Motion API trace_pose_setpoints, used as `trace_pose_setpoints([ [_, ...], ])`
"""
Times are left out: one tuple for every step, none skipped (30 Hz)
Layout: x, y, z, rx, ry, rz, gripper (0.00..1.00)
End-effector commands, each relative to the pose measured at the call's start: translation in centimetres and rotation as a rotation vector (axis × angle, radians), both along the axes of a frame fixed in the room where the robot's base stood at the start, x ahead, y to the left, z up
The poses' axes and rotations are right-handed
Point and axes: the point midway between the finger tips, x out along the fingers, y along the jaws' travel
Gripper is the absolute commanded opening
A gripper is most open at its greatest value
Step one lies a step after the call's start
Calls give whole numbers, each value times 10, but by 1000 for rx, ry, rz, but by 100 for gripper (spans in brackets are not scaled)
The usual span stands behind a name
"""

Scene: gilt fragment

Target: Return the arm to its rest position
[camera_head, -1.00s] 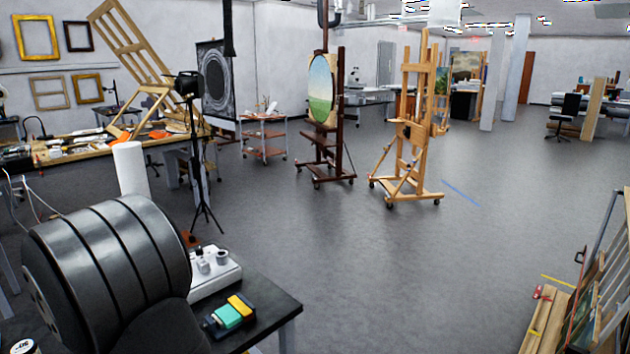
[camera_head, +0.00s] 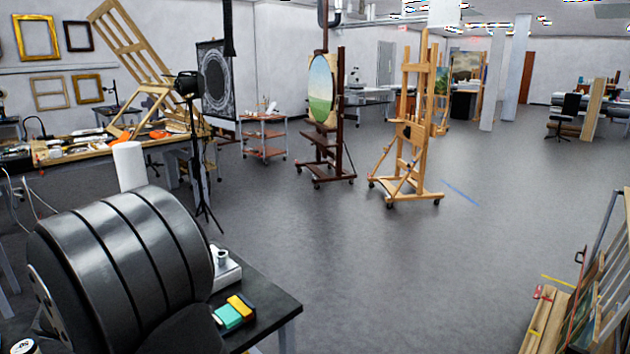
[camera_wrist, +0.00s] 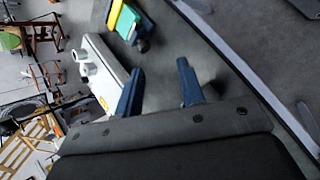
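My gripper (camera_wrist: 160,68) shows in the wrist view with its two blue fingers spread apart. Nothing is between them; the dark tabletop (camera_wrist: 165,100) shows through the gap. My gripper is not visible in the head view, where a large dark ribbed link of my own arm fills the lower left. A white device (camera_wrist: 108,75) lies to the left of the fingers in the wrist view. Green and yellow blocks (camera_wrist: 124,19) lie beyond the fingertips, apart from them.
In the head view, the black table (camera_head: 268,298) carries the white device (camera_head: 226,273), partly hidden by my arm, and the green and yellow blocks (camera_head: 235,312). A white roll (camera_head: 129,166) stands behind my arm. Easels (camera_head: 405,150) stand farther off.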

Motion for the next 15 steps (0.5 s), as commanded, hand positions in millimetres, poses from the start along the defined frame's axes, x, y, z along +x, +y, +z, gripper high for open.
trace_pose_setpoints([
  [2, 1, 2, 16, 21, -23, 36],
  [2, 2, 3, 25, 34, -36, 36],
  [2, 4, 5, 37, 52, -52, 36],
  [2, 5, 6, 47, 64, -62, 36],
  [2, 6, 7, 55, 79, -74, 36],
  [2, 7, 8, 66, 95, -86, 36],
  [2, 8, 9, 75, 105, -95, 36],
  [2, 9, 10, 82, 116, -103, 36],
  [2, 10, 11, 91, 128, -110, 36],
  [2, 11, 12, 98, 138, -117, 36],
  [2, 12, 13, 103, 145, -121, 36],
  [2, 13, 14, 110, 154, -128, 36],
  [2, 14, 14, 114, 160, -132, 36],
  [2, 14, 15, 116, 164, -135, 36],
  [2, 14, 15, 119, 169, -137, 36],
])
